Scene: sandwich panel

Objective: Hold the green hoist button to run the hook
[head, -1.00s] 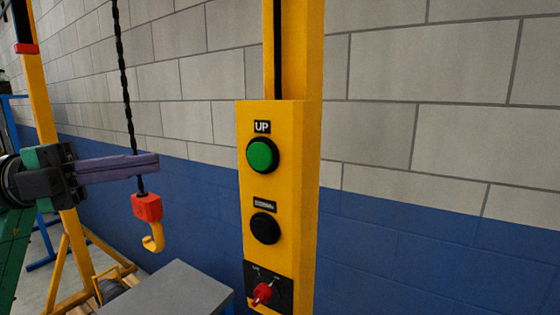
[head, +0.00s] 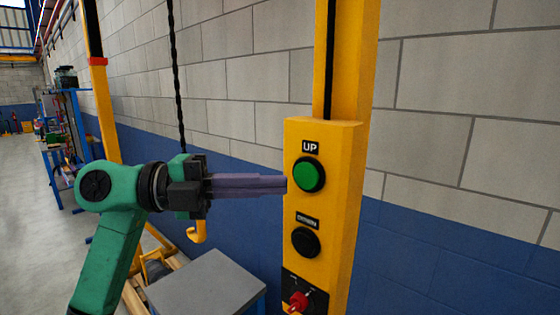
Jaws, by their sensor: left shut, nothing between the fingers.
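The green button (head: 309,175) labelled UP is on the upper part of a yellow control panel (head: 345,230) on a yellow post. My left gripper (head: 286,184) comes in from the left, its shut fingers pointing at the button. The tips are beside the panel's left edge, just left of the button; I cannot tell whether they touch anything. The yellow hook (head: 197,234) hangs on a black chain (head: 178,80), its upper part hidden behind my gripper. My right gripper is not in view.
A black DOWN button (head: 306,242) and a red rotary switch (head: 298,301) sit below the green one. A grey box (head: 205,285) stands at lower left of the panel. A block wall is behind. Blue shelving (head: 62,150) stands far left.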

